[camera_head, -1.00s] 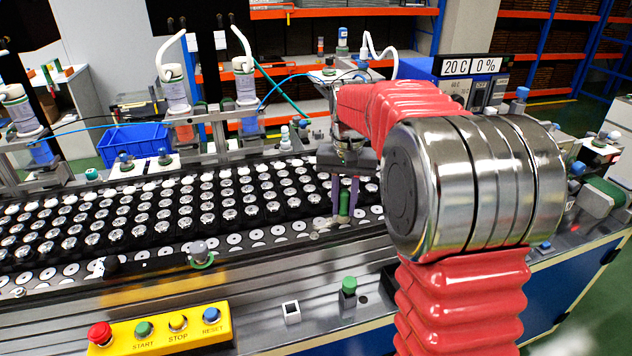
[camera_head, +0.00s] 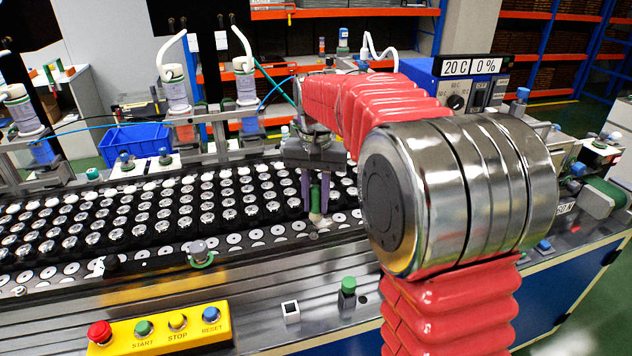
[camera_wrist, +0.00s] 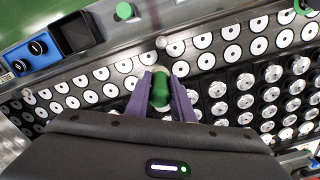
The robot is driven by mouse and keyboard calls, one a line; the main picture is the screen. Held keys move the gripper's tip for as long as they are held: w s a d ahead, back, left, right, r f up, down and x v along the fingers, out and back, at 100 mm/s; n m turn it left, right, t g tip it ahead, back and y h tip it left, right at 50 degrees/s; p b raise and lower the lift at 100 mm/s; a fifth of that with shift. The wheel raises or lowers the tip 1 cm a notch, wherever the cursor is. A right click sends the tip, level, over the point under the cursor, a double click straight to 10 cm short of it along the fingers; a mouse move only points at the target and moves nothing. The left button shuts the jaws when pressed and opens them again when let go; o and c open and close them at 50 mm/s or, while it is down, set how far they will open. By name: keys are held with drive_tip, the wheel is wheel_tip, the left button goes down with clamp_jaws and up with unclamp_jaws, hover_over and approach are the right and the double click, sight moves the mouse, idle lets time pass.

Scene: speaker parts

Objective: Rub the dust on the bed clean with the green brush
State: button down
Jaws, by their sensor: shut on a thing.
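My gripper (camera_head: 315,192) has purple fingers shut on the green brush (camera_head: 315,200), which stands upright between them. In the wrist view, the brush (camera_wrist: 160,90) shows between the fingers with a pale end beyond the green. The gripper is over the near right part of the black bed (camera_head: 120,257), by the row of flat white discs. The brush's lower end is at or just above the bed; contact cannot be told. A pale smudge shows around the brush's foot; I cannot tell whether it is dust.
A green-topped post (camera_head: 348,284) and a yellow button panel (camera_head: 165,328) are in front. Clamps and cylinders (camera_head: 246,80) line the back. Many silver parts fill the bed left of the gripper.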

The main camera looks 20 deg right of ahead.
sight(316, 187)
drive_tip(key=shift+r, duration=2.55)
